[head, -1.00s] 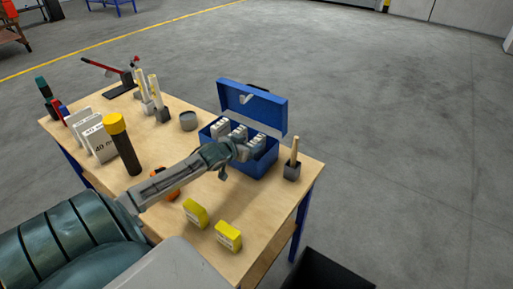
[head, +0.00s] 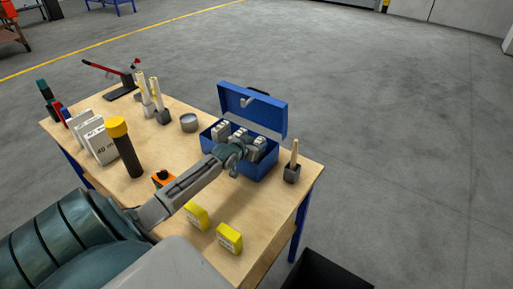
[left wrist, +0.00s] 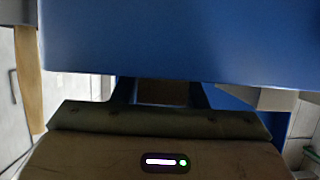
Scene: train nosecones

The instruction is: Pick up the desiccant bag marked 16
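Several pale grey-white bags (head: 221,130) stand in the open blue box (head: 262,168) at the table's right part. Their markings are too small to read, so I cannot tell which is marked 16. My left gripper (head: 238,152) is at the box's front side, close to the bags, and hides part of them and of the box wall. In the left wrist view a blue surface (left wrist: 180,40) fills the top and hides the fingertips. I cannot tell whether they are open or hold anything. My right gripper is not in view.
The box's raised lid (head: 252,108) stands behind the bags. A small dark holder (head: 291,173) is right of the box, a round grey tin (head: 189,123) left of it. Two yellow blocks (head: 229,239) lie near the front edge. A black-and-yellow cylinder (head: 126,150) stands left of my arm.

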